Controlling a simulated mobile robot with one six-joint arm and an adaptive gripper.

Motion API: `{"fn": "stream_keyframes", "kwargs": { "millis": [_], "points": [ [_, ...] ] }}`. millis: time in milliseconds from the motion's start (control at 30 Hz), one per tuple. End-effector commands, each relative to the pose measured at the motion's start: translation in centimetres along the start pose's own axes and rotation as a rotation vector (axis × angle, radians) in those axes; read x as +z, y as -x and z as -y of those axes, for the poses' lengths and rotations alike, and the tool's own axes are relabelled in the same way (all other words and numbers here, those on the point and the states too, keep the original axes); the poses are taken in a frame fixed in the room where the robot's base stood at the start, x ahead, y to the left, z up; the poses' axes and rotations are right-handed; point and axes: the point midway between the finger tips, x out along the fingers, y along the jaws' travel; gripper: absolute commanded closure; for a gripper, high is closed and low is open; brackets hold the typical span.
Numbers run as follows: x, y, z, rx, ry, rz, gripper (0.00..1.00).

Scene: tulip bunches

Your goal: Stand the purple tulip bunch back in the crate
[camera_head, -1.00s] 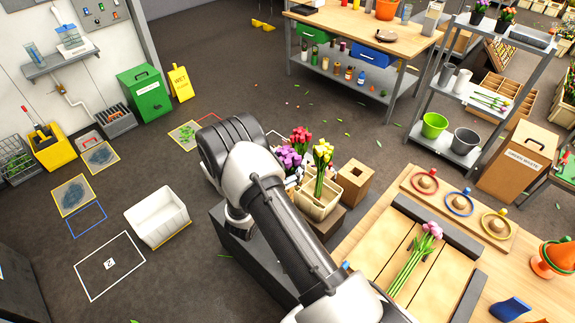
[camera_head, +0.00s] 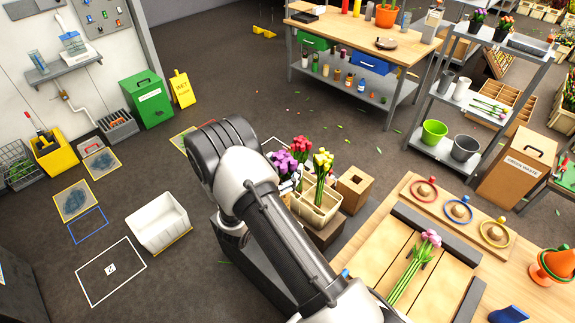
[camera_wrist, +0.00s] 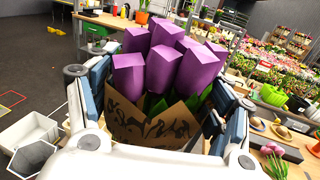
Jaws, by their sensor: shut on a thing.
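The purple tulip bunch (camera_head: 284,163) is upright beside the red (camera_head: 301,147) and yellow (camera_head: 322,163) bunches in the head view. In the wrist view the purple bunch (camera_wrist: 165,68) fills the middle, wrapped in brown paper. My gripper (camera_wrist: 160,112) is shut on this wrap, one finger on each side. In the head view my gripper (camera_head: 290,183) is mostly hidden by my arm. The beige crate (camera_head: 318,215) holds the yellow bunch. The purple bunch is at the crate's left side; its lower end is hidden, so I cannot tell whether it is inside.
A cardboard box (camera_head: 355,187) stands right of the crate. A wooden table (camera_head: 375,245) at the right bears a pink tulip bunch (camera_head: 415,265). An empty white bin (camera_head: 157,228) stands on the floor at left. Grey floor is open between the bin and the back workbench (camera_head: 360,35).

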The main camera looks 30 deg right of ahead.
Motion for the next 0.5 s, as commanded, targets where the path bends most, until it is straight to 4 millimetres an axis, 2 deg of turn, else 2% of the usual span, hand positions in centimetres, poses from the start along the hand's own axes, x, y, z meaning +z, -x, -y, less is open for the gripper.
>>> {"fn": "stream_keyframes", "kwargs": {
  "millis": [500],
  "points": [
    [0.1,5.1,-1.5,0.002,-0.001,0.002,0.65]
  ]
}}
